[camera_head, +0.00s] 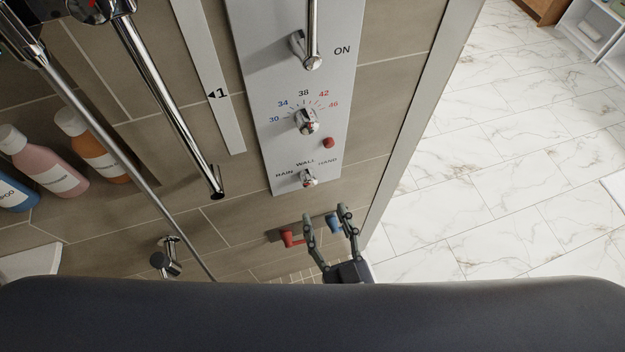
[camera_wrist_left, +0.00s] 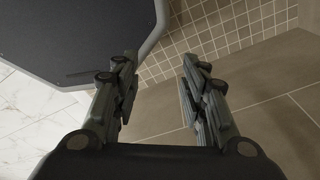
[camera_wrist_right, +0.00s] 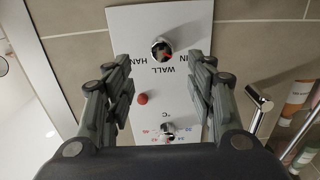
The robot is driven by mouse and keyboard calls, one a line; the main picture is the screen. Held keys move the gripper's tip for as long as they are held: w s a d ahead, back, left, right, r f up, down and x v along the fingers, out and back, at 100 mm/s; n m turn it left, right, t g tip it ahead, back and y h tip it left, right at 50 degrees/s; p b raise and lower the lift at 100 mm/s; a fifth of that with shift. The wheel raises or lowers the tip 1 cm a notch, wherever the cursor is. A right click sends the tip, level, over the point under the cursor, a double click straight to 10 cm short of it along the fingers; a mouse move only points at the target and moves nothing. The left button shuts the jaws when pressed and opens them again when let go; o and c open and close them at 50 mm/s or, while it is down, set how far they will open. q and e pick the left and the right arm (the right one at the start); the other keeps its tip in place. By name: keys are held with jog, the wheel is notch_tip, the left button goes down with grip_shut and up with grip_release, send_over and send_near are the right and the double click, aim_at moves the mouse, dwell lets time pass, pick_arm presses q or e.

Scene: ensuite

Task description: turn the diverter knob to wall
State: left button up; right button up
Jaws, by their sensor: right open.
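The diverter knob (camera_head: 307,178) is a small chrome knob at the lower end of the white shower panel (camera_head: 290,120), under the labels RAIN, WALL and HAND. In the right wrist view the knob (camera_wrist_right: 161,48) shows ahead, between the lines of the two fingers, with a red mark on it. I cannot tell for sure which label it points to. My right gripper (camera_head: 327,214) is open and empty, below the knob and apart from it in the head view. My left gripper (camera_wrist_left: 156,68) is open and empty, facing tiles; it is not in the head view.
A temperature knob (camera_head: 306,121), a red button (camera_head: 328,142) and a chrome ON lever (camera_head: 312,60) sit on the same panel. A chrome rail (camera_head: 165,90) and bottles (camera_head: 40,165) stand left.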

aim_at(311, 184)
jog(key=p+x, duration=0.1)
jog(key=x, duration=0.7)
jog(key=shift+w+a+p, duration=0.15)
jog(key=shift+p, duration=0.25)
jog(key=shift+w+a, duration=0.15)
jog(key=shift+w, duration=0.3)
pick_arm(q)
jog(key=shift+s+a+r, duration=0.25)
jog(key=shift+a+r, duration=0.2)
jog(key=shift+r, duration=0.05)
jog(key=shift+s+a+r, duration=0.2)
jog(key=shift+a+r, duration=0.25)
jog(key=shift+r, duration=0.05)
pick_arm(e)
jog(key=shift+c, duration=1.3)
pick_arm(q)
jog(key=shift+d, duration=0.3)
pick_arm(e)
jog(key=c, duration=0.8)
